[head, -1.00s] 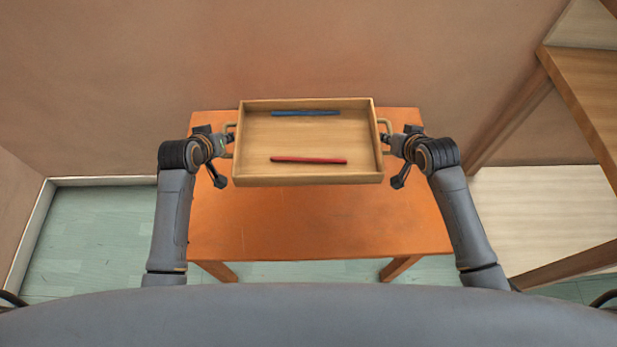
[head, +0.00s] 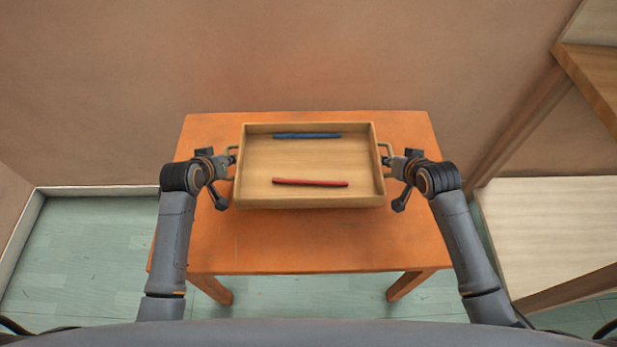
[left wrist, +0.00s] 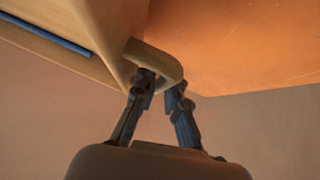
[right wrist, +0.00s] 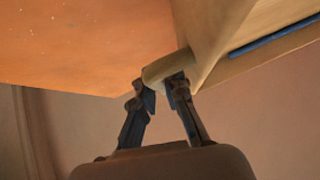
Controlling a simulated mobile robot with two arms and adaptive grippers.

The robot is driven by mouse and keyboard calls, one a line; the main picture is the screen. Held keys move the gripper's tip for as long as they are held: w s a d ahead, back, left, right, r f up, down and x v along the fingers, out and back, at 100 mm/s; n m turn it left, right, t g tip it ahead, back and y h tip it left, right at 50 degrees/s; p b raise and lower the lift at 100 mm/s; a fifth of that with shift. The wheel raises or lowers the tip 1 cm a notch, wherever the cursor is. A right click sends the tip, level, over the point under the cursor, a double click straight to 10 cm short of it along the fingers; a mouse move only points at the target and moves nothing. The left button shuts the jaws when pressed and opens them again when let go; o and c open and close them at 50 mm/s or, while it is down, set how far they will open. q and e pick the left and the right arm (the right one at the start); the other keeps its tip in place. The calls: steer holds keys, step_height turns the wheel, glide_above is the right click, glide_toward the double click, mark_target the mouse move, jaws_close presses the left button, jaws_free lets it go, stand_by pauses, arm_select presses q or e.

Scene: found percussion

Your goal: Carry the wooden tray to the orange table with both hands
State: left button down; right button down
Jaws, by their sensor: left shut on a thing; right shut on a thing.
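The wooden tray (head: 310,200) is level over the middle of the orange table (head: 310,250) in the head view. A blue stick (head: 307,136) lies near its far wall and a red stick (head: 310,183) near its near wall. My left gripper (head: 232,160) is shut on the tray's left handle, also seen in the left wrist view (left wrist: 160,82). My right gripper (head: 388,160) is shut on the right handle, also seen in the right wrist view (right wrist: 160,80). Whether the tray's underside touches the tabletop is hidden.
A wall (head: 300,50) rises behind the orange table. A wooden shelf unit (head: 550,230) stands to the right. Bare tiled floor (head: 90,250) shows at the left. The tabletop is clear around the tray.

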arm_select(q)
steer(key=shift+f, duration=0.15)
arm_select(e)
steer(key=shift+f, duration=0.15)
